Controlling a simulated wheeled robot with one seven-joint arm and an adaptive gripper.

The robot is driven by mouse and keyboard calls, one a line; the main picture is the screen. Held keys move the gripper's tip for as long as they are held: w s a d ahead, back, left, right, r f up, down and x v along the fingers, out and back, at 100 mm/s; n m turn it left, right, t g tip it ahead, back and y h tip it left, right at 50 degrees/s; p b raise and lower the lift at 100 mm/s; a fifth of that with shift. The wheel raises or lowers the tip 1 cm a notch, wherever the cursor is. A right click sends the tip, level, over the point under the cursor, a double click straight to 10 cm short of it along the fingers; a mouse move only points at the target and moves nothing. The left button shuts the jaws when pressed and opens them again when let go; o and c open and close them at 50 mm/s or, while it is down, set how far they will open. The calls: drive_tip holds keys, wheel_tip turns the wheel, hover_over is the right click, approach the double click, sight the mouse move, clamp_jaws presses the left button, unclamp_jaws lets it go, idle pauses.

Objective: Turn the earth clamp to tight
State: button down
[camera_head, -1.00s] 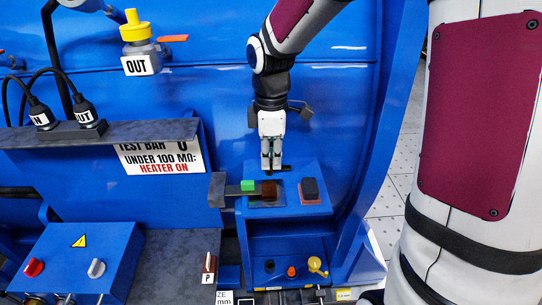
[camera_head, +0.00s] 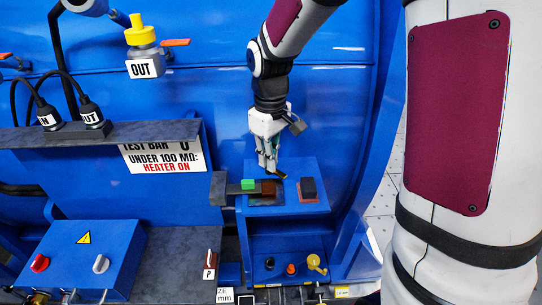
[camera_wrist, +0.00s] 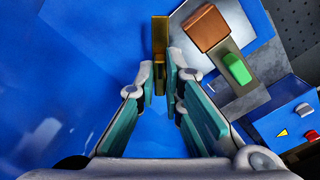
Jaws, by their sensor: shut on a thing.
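My gripper (camera_head: 268,168) points down over the back of a small blue stand (camera_head: 294,167). Its fingers are closed on a narrow brass-coloured bar, which shows between the fingertips in the wrist view (camera_wrist: 160,45). In the head view only a short dark and yellowish end of the bar (camera_head: 281,176) shows beside the fingertips. I take this bar to be the earth clamp's handle, but no label on it is readable. A brown block (camera_head: 268,188) and a green block (camera_head: 248,184) are close in front of the fingers, apart from them.
A black block on a reddish base (camera_head: 308,188) stands to the right on the stand. A dark shelf (camera_head: 100,133) carries plugs at left. A blue box (camera_head: 75,260) with red and grey knobs is lower left. Small knobs (camera_head: 313,262) sit in the stand's lower bay.

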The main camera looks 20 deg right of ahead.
drive_tip(key=m, duration=0.4)
drive_tip(key=shift+a+m, duration=0.1)
drive_tip(key=shift+m, duration=0.2)
drive_tip(key=shift+m+p, duration=0.6)
drive_tip(key=shift+m, duration=1.7)
drive_tip(key=c, duration=1.7)
unclamp_jaws()
drive_tip(key=shift+r, duration=0.1)
wheel_tip(320, 180, up, 12)
